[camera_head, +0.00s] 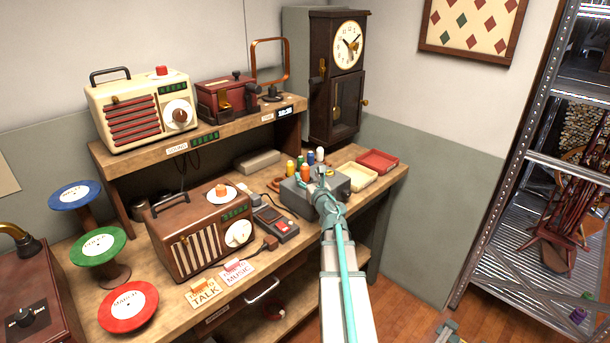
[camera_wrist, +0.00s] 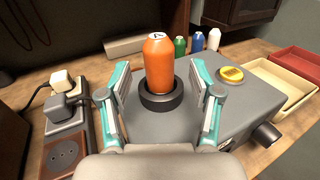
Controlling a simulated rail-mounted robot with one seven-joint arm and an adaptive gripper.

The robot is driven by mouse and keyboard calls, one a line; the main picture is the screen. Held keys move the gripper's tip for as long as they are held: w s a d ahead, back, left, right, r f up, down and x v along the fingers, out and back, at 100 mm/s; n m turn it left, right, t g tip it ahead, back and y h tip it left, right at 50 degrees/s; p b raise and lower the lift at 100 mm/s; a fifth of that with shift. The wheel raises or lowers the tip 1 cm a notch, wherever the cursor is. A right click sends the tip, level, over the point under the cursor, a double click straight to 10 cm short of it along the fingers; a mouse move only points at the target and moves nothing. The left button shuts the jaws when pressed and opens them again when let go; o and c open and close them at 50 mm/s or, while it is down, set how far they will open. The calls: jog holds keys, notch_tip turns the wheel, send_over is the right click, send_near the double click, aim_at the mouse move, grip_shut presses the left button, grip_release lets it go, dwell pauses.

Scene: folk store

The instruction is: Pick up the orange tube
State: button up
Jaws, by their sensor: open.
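The orange tube (camera_wrist: 159,62) stands upright in a black ring holder (camera_wrist: 162,98) on top of a grey box (camera_wrist: 178,125). In the head view the orange tube (camera_head: 305,173) is small, beside my gripper. My gripper (camera_wrist: 160,70) is open, with one teal finger on each side of the tube. Gaps show between the tube and both fingers. In the head view my gripper (camera_head: 321,180) is over the grey box (camera_head: 343,178), and its fingers are too small to make out well.
Green (camera_wrist: 180,46), blue (camera_wrist: 198,41) and white (camera_wrist: 214,39) tubes stand behind to the right. A yellow-topped button (camera_wrist: 232,74) is right of my right finger. Cream (camera_head: 358,174) and red (camera_head: 377,160) trays lie further right. A socket block with plugs (camera_wrist: 66,135) is left.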

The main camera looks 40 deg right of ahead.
aim_at(307, 174)
jog(key=x, duration=0.3)
jog(key=shift+w+d+f+p, duration=0.1)
jog(key=shift+w+p, duration=0.15)
jog(key=shift+p, duration=0.1)
jog(key=c, duration=1)
